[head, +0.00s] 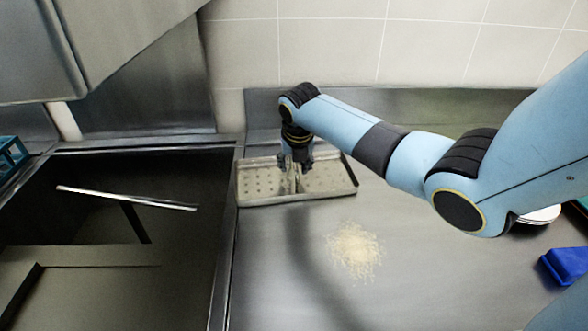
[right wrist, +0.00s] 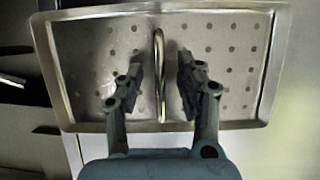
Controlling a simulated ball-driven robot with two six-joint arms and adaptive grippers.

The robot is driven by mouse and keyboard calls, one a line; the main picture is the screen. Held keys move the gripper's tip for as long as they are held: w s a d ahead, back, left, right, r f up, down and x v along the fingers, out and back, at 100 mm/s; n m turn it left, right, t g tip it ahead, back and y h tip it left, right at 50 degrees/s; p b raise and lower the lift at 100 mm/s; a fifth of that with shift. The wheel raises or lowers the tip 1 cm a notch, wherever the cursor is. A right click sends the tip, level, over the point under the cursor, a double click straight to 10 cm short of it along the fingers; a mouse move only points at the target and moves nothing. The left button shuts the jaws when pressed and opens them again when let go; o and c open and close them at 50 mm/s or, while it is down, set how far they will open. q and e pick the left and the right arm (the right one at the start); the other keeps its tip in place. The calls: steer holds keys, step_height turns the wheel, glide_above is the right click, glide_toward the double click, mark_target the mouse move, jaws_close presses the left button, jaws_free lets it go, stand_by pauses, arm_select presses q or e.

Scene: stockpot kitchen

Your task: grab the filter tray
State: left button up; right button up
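The filter tray (head: 327,184) is a shallow metal tray with a perforated floor and a raised central handle. It lies on the steel counter beside the sink, against the back. In the right wrist view the tray (right wrist: 228,62) fills the upper part, with its looped handle (right wrist: 160,80) upright in the middle. My right gripper (head: 296,165) is over the tray, pointing down. In the right wrist view its two fingers (right wrist: 162,76) are apart, one on each side of the handle, with gaps visible on both sides. My left gripper is not in view.
A dark sink basin (head: 110,215) with a metal bar (head: 125,198) lies left of the tray. A pile of pale grains (head: 354,250) is on the counter in front. A blue object (head: 566,266) and a white dish (head: 540,215) are at the right. The front counter is mostly clear.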

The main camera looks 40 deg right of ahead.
jaws_close()
steer(key=shift+r, duration=0.1)
stand_by(0.7)
